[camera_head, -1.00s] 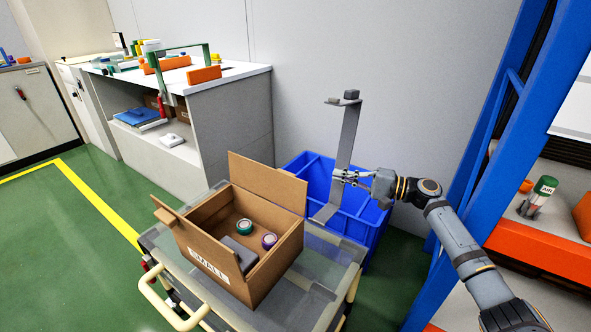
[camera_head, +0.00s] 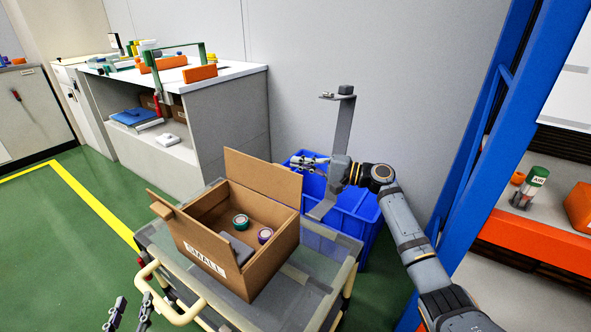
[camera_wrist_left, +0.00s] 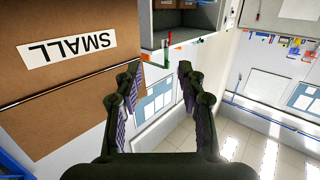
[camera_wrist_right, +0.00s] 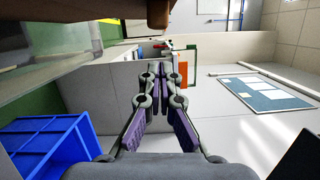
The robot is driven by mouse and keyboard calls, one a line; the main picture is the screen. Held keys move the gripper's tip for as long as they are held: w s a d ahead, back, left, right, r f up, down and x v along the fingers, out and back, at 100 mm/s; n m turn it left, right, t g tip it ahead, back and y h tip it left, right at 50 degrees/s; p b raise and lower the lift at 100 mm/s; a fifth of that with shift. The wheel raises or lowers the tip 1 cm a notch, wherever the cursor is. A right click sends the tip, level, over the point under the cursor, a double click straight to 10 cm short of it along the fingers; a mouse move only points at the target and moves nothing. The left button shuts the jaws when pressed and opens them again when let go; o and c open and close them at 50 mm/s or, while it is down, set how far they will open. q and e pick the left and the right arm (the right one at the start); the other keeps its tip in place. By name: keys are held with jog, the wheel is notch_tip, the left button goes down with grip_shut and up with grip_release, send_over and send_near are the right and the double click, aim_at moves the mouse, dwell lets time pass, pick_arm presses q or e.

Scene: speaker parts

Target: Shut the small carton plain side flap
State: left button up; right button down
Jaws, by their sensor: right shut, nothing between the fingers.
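The small carton (camera_head: 258,268) stands open on the cart, with its SMALL label on the front wall. One plain flap (camera_head: 260,180) stands up along its back edge. Another flap (camera_head: 160,204) sticks outward at the left end. My right gripper (camera_head: 306,162) is shut and empty, just behind and right of the upright flap's upper corner; its closed fingers show in the right wrist view (camera_wrist_right: 156,76). My left gripper (camera_head: 130,312) is low at the front left, apart from the carton. The left wrist view shows its fingers (camera_wrist_left: 158,82) open and empty, beside the labelled wall.
Inside the carton lie a green-ringed part (camera_head: 240,221), a purple-ringed part (camera_head: 265,235) and a grey block (camera_head: 237,245). The cart (camera_head: 300,300) has a cream handle (camera_head: 160,302). A blue bin (camera_head: 357,228) stands behind. A blue rack post (camera_head: 470,180) rises at the right.

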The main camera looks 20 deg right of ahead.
pick_arm(q)
jog(key=shift+w+r+t, duration=0.2)
jog(key=shift+r+t, duration=0.4)
jog(key=shift+r, duration=0.7)
pick_arm(e)
jog(key=shift+s+a+r, duration=0.15)
jog(key=shift+s+a, duration=0.8)
jog(key=shift+a, duration=0.15)
pick_arm(q)
jog(key=shift+f, duration=0.1)
